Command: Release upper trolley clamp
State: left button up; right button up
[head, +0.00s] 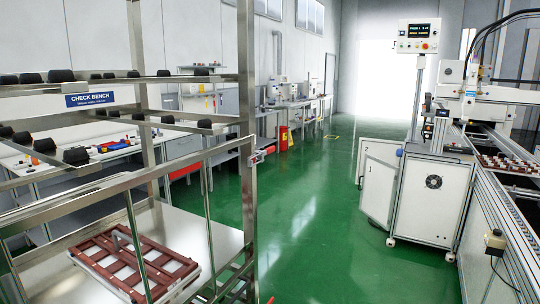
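A metal-framed trolley (246,90) fills the left of the head view, with upright posts, rails and a bright lower shelf. A small red and grey fitting (256,157), which looks like the upper clamp, sits on the trolley's right post at the end of a slanted rail. It is too small to tell whether it is fastened or released. A brown-red slatted tray (135,262) in a light frame rests on the lower shelf, behind thin upright bars. Neither of my grippers is in view.
Black-topped parts (61,76) line the upper rails. A blue "CHECK BENCH" sign (90,99) hangs at left. A white cabinet (433,196) and the conveyor (500,225) stand at right, with a screen panel (418,37) above. The green floor (325,220) between is clear.

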aim_at(270, 150)
jog(key=i+l+u, duration=0.15)
jog(key=u, duration=0.3)
jog(key=i+l+u, duration=0.15)
jog(key=u, duration=0.35)
jog(key=i+l+u, duration=0.1)
jog(key=l+u, duration=0.35)
jog(key=i+l+u, duration=0.2)
jog(key=l, duration=0.25)
jog(key=l+u, duration=0.25)
jog(key=l, duration=0.2)
jog(key=l+u, duration=0.15)
jog(key=l, duration=2.45)
